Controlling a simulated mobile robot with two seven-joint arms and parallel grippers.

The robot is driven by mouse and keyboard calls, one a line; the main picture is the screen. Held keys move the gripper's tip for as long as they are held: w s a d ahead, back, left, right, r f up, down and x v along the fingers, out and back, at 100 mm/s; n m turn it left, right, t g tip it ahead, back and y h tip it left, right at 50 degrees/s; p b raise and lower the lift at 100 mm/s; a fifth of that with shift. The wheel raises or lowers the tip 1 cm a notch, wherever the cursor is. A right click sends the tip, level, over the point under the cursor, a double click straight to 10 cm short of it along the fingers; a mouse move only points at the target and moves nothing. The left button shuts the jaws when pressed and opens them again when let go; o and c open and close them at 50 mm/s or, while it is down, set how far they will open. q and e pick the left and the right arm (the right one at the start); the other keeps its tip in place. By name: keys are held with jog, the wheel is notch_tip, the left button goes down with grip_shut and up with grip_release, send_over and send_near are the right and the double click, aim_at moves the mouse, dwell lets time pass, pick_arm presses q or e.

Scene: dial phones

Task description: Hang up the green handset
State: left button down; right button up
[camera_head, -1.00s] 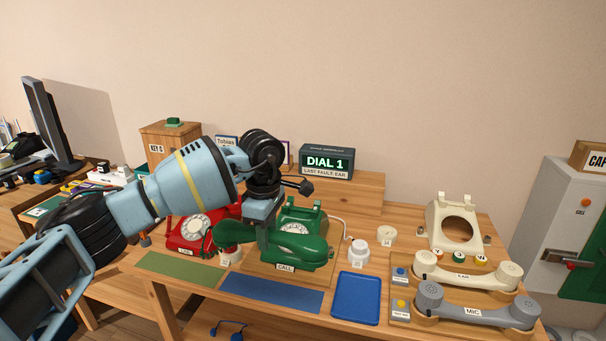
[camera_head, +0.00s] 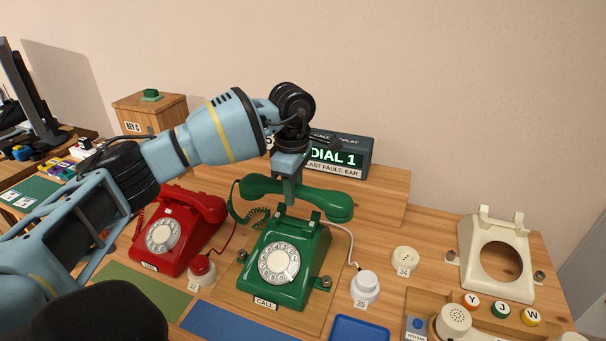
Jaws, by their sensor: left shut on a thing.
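The green handset (camera_head: 325,203) is held level by my left gripper (camera_head: 291,192), which is shut on its middle from above. The handset is at the top back edge of the green phone (camera_head: 283,262), just above or behind its cradle prongs. I cannot tell whether it touches them. The phone has a white dial and a label reading CALL. A coiled green cord (camera_head: 252,216) hangs from the handset's left end. My right gripper is not in view.
A red phone (camera_head: 172,235) with its handset on stands left of the green phone. A display (camera_head: 340,157) reading DIAL 1 is behind. White knobs (camera_head: 365,285) and a cream phone shell (camera_head: 496,250) are to the right. A blue mat (camera_head: 225,322) lies in front.

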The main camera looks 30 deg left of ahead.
pick_arm(q)
jog(key=shift+w+r, duration=0.1)
jog(key=shift+w, duration=0.05)
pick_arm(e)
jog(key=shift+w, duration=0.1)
pick_arm(q)
jog(key=shift+s, duration=0.2)
